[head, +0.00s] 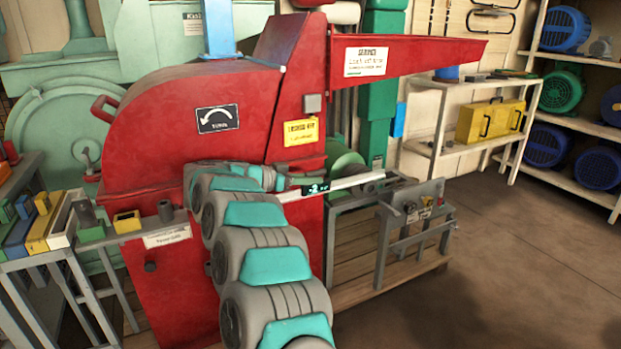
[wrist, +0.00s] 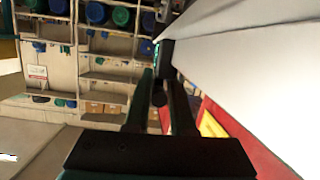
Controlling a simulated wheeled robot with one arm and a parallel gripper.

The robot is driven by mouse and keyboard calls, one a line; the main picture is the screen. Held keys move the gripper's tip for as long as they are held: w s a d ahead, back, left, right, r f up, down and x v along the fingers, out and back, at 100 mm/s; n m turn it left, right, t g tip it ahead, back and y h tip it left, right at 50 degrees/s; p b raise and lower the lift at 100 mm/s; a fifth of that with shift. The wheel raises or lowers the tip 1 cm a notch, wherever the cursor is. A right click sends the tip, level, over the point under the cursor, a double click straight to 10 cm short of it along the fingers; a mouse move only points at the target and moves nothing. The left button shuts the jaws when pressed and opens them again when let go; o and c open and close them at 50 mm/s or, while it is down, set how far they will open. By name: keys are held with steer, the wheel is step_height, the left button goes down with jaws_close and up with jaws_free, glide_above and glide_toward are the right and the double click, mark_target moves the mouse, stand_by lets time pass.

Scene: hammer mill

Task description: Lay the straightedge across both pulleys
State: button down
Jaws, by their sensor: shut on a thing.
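The straightedge (head: 356,181) is a long pale bar in the head view, slanting slightly up to the right in front of the red mill. My gripper (head: 316,188) is shut on it toward its left part. In the wrist view a big pale surface (wrist: 245,60), apparently the straightedge, fills the upper right beside the gripper fingers (wrist: 163,62). A green pulley (head: 346,165) shows partly just behind and above the bar. I cannot tell whether the bar touches it. A second pulley cannot be made out; my arm and the bar hide part of that area.
The red mill housing (head: 195,120) stands right behind my arm. A grey metal frame (head: 415,205) stands on a wooden pallet (head: 350,285) to the right. A bench (head: 62,250) with coloured blocks is at left. Floor is open at right, before shelves (head: 575,125) of motors.

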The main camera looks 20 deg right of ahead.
steer(key=c, duration=0.7)
jaws_free()
steer(key=r, duration=0.2)
glide_above(285, 201)
steer(key=shift+w+f, duration=0.1)
steer(key=shift+f, duration=0.05)
